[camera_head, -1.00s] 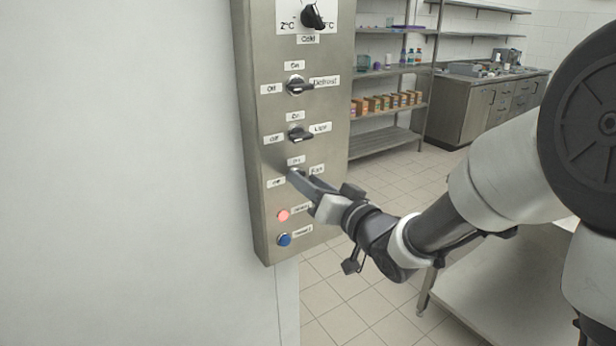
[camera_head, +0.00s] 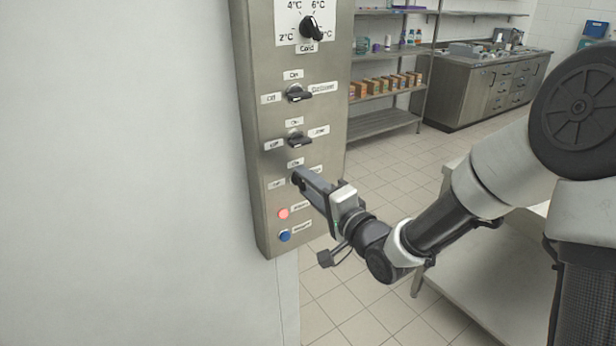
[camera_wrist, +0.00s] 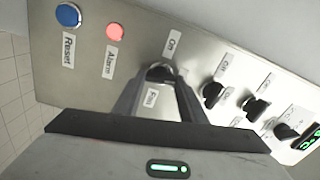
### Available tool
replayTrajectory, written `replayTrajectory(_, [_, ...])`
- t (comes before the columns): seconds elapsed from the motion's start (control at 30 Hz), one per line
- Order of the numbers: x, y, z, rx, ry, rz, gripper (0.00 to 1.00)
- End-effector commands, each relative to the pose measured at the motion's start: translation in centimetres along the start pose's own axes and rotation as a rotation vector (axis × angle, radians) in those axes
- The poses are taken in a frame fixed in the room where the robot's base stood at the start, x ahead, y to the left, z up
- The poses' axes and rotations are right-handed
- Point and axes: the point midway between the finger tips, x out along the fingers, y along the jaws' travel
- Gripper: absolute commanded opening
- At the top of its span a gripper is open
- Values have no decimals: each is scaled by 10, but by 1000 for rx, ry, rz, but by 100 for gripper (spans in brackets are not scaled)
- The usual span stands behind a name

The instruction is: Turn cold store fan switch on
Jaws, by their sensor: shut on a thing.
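The cold store fan switch (camera_wrist: 159,72) is a dark rotary knob on the steel control panel (camera_head: 262,130). My gripper (camera_wrist: 160,78) is shut on the knob, one finger on each side. In the head view my gripper (camera_head: 299,177) reaches the panel from the right, at the lowest dark knob, and its fingers hide most of that knob. The knob's exact pointing direction is covered by the fingers.
Two similar knobs (camera_head: 297,93) (camera_head: 297,139) and a temperature dial (camera_head: 311,28) are above. A red alarm light (camera_head: 283,213) and blue reset button (camera_head: 285,236) are close below. A steel table (camera_head: 440,262) stands under my arm. Shelves stand behind.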

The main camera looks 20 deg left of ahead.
Motion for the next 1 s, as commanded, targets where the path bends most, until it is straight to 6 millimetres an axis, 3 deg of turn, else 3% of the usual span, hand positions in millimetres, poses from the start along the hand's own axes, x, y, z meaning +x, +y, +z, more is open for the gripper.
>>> replayTrajectory(0.4, [0, 0, -1, 189, 1, 0, 15])
replayTrajectory(0.97, [0, 1, 0, 217, 0, 0, 15])
replayTrajectory(1.0, [0, 1, 0, 217, 0, 0, 42])
